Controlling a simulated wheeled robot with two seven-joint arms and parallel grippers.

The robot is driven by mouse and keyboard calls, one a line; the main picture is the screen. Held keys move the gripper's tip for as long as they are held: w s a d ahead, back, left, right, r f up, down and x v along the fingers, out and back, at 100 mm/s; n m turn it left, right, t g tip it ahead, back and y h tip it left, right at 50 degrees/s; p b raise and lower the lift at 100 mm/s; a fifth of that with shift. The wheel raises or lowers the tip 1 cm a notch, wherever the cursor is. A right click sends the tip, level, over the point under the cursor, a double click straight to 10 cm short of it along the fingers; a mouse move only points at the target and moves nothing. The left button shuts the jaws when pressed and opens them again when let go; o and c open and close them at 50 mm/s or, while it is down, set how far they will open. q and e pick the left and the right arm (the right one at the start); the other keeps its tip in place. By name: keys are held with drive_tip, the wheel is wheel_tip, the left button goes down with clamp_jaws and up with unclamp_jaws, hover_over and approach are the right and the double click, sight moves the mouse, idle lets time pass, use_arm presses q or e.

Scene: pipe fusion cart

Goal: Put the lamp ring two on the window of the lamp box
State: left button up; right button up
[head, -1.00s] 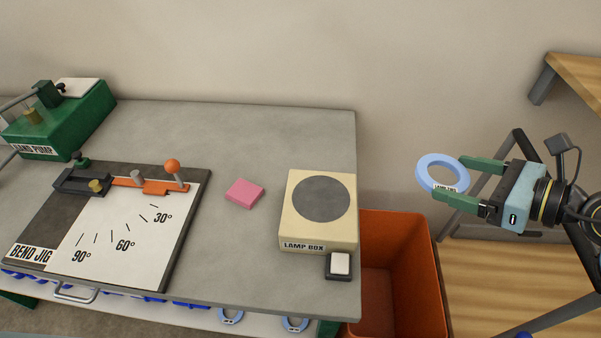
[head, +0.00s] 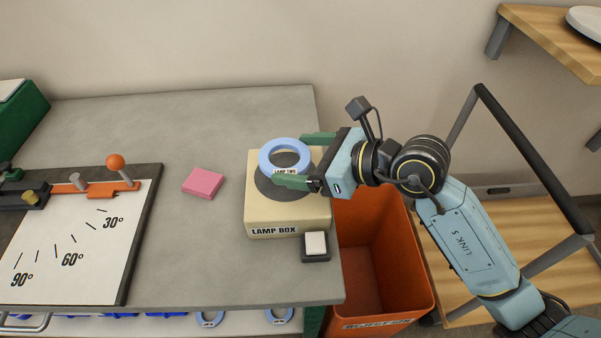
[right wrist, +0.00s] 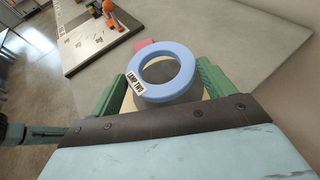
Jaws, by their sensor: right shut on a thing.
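The lamp ring two, a light blue ring labelled LAMP TWO (head: 285,147), is between the green fingers of my right gripper (head: 305,160); it also shows in the right wrist view (right wrist: 185,88). The gripper is shut on it. The cream lamp box (head: 288,218) stands on the grey table, with its round dark window (head: 268,188) on top. The ring is over the back part of the window and seems held above it; the gap is hard to judge. The fingers come in from the right. My left gripper is not in view.
A black block with a white top (head: 316,243) sits at the box's front right corner. A pink block (head: 203,183) lies left of the box. The bend jig (head: 85,240) is further left. An orange bin (head: 378,255) stands beyond the table's right edge.

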drive_tip(key=shift+f+b, duration=0.35)
drive_tip(key=shift+f, duration=1.55)
drive_tip(key=shift+f, duration=0.15)
drive_tip(key=o, duration=0.9)
drive_tip(key=shift+d+r, duration=0.15)
drive_tip(key=shift+r, duration=0.1)
drive_tip(key=v, duration=1.1)
drive_tip(key=shift+s+d, duration=0.25)
drive_tip(key=shift+r, duration=0.1)
